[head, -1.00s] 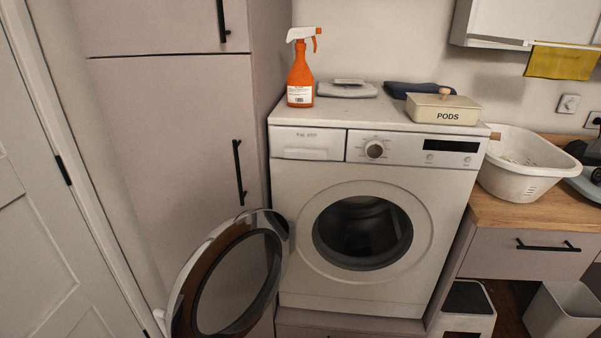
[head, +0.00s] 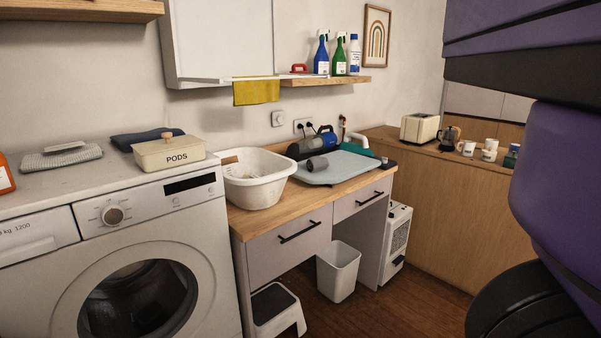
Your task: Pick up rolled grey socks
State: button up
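A small dark grey roll (head: 317,163), which looks like the rolled grey socks, lies on a pale blue-grey board (head: 345,172) on the wooden counter. It sits near the board's left back part, and nothing covers it from this side. My gripper is not in view; only purple and black parts of my arm show large at the right edge, well apart from the roll.
A white basin (head: 257,180) stands left of the board. A dark and blue appliance (head: 318,141) is behind the roll. The washing machine (head: 140,240) with a PODS box (head: 169,151) is at left. A white bin (head: 338,271) and step stool (head: 277,310) stand below the counter.

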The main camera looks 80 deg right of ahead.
aim_at(317, 163)
jog(key=z, duration=1.9)
